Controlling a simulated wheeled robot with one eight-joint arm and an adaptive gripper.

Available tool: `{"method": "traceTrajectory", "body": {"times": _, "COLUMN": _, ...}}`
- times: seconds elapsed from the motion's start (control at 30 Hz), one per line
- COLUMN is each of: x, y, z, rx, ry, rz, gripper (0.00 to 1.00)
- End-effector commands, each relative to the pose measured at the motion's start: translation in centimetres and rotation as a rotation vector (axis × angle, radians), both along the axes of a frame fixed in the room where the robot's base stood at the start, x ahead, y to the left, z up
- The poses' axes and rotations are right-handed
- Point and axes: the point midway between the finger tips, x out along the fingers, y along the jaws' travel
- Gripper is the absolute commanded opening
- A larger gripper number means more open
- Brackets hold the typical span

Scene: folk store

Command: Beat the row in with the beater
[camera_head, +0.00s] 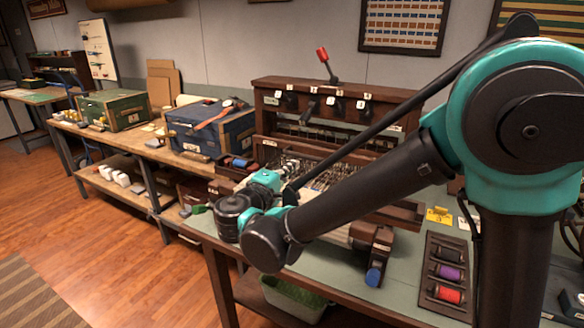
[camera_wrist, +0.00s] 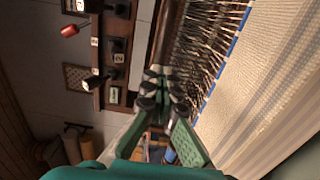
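The loom (camera_head: 284,83) is a dark wooden frame on the green-topped table, with a numbered lever bar on top. Its pale cloth (camera_wrist: 276,95) and dense dark threads (camera_wrist: 205,45) fill the right of the wrist view, with a blue strip (camera_wrist: 226,62) between them. I cannot pick out the beater for sure. My gripper (camera_wrist: 164,80) reaches in at the loom's left side, beside the threads. Its fingertips look close together, and I cannot see whether anything is between them. In the head view my wrist and arm hide part of the cloth and the loom's near left.
A red-knobbed lever (camera_head: 322,54) stands up from the loom's top. A rack of thread spools (camera_head: 447,272) and a yellow card (camera_head: 438,215) lie on the table at right. A blue box (camera_head: 212,128) and a green box (camera_head: 114,110) stand on the bench at left.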

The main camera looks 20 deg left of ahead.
Motion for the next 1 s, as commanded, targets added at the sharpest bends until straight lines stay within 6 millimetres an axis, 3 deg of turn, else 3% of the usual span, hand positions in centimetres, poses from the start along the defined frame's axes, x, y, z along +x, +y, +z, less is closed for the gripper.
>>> {"method": "traceTrajectory", "body": {"times": 1.0, "x": 8.7, "y": -0.7, "z": 0.1, "rx": 0.0, "ry": -0.001, "rz": -0.002, "gripper": 0.0}}
